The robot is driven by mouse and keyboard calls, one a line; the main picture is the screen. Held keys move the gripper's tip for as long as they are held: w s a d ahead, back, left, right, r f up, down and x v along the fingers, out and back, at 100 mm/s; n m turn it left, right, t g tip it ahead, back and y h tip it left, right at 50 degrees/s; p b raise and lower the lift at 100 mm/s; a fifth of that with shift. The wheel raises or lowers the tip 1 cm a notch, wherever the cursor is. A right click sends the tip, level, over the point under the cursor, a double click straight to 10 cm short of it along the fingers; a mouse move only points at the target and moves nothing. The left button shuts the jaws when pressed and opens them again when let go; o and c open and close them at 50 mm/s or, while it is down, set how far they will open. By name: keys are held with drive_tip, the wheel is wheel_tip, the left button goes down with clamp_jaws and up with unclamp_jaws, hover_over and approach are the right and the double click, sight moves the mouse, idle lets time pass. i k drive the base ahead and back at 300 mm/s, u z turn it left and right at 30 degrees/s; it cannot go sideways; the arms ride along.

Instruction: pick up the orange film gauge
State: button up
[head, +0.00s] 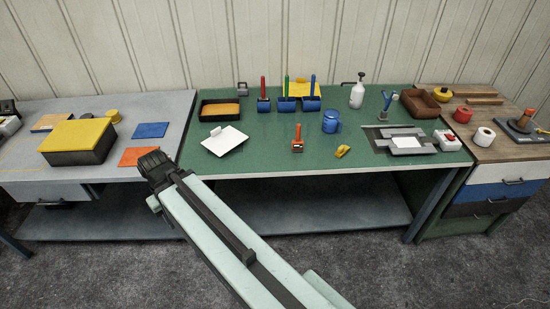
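A flat orange sheet (131,156) lies at the front right of the grey bench. My gripper (150,161) is the dark end of my arm, at the right front edge of the grey bench in this view. It is well left of the orange item and close to the orange sheet. Its fingers are too small and dark to tell open from shut.
The green bench (262,160) holds a white sheet (225,140), a blue mug (330,122), a yellow item (343,151), several rollers and a grey plate (408,151). A black box with a yellow top (78,137) stands left. Green surface around the orange item is clear.

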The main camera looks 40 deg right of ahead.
sight(297, 146)
drive_tip(key=u, duration=0.1)
drive_tip(key=i, duration=1.55)
drive_tip(key=z, duration=0.75)
drive_tip(key=k, duration=0.8)
drive_tip(key=z, duration=0.2)
drive_tip(key=i, duration=0.9)
drive_tip(key=u, duration=0.1)
